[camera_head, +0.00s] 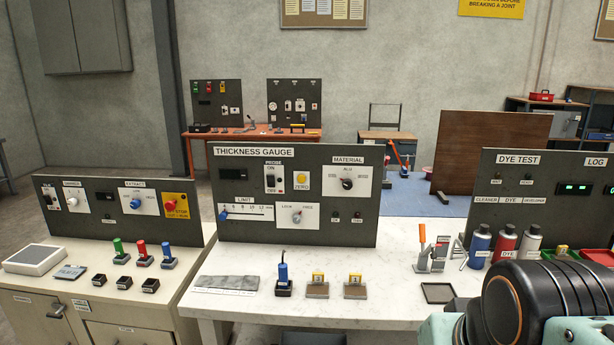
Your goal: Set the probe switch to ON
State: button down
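The probe switch (273,179) is on the dark upright thickness gauge panel (228,160), under a PROBE label. It sits on a white plate, with ON marked above and a red-lettered label below. It is too small to tell which way the switch lever is set. My gripper is not in view. Only a dark, rounded part of my arm and pale green parts of it show at the lower right, well right of the panel.
Right of the switch is a yellow ZERO button (301,181); below are a LIMIT slider (246,212) and a knob (297,216). A blue probe (283,272) and two yellow-topped blocks stand on the white bench (380,308). Bottles (480,246) stand at the right.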

aim_at(271, 179)
jog(key=i+j, duration=0.2)
jog(key=i, duration=0.3)
jog(key=i+j, duration=0.25)
jog(key=i, duration=0.3)
jog(key=i+j, duration=0.2)
jog(key=i, duration=0.3)
jog(key=i+z, duration=0.05)
